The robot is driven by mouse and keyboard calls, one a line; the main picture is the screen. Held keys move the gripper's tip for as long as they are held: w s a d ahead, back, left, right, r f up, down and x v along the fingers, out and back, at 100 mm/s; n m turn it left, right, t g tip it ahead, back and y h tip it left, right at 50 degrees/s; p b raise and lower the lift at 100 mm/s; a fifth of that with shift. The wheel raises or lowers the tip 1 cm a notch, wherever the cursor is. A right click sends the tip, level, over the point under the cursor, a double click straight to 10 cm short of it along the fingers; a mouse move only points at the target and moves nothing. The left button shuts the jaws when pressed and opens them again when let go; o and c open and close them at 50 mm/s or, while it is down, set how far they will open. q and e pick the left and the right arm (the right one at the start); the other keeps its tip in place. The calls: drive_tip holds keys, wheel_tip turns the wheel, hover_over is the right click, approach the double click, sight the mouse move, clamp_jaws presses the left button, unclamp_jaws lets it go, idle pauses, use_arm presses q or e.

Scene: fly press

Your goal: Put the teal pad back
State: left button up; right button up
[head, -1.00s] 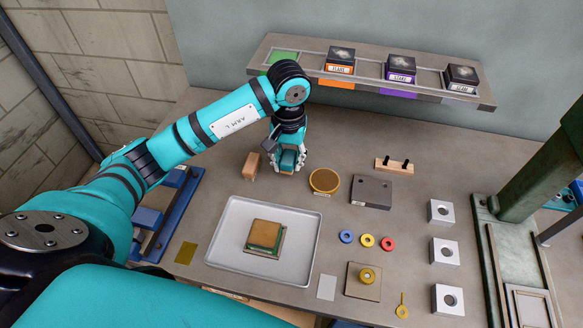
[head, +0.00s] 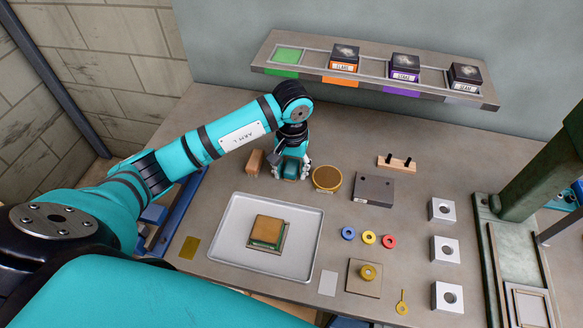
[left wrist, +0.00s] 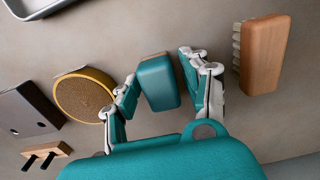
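The teal pad (left wrist: 158,82) is a small teal block with a brown edge, standing on the bench between my left gripper's fingers. My left gripper (head: 291,174) is low over the bench. In the left wrist view its fingers (left wrist: 159,84) stand one on each side of the pad, open, with narrow gaps; contact is not clear. In the head view the fingers partly hide the pad. An empty green-marked bay (head: 288,55) is at the left end of the back shelf (head: 372,87). My right gripper is not in view.
A wooden brush (head: 254,162) stands just left of the gripper and a round brown-topped disc (head: 327,178) just right. A grey block (head: 374,189) is farther right. A tray (head: 225,260) with a stacked block (head: 267,230) lies in front. Labelled boxes fill other shelf bays.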

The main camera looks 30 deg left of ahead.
sight(292, 165)
use_arm(q)
drive_tip(key=shift+r+p, duration=0.3)
drive_tip(key=shift+r, duration=0.05)
wheel_tip(292, 165, up, 12)
drive_tip(key=b, duration=0.3)
drive_tip(key=shift+f, duration=0.15)
idle(0.3)
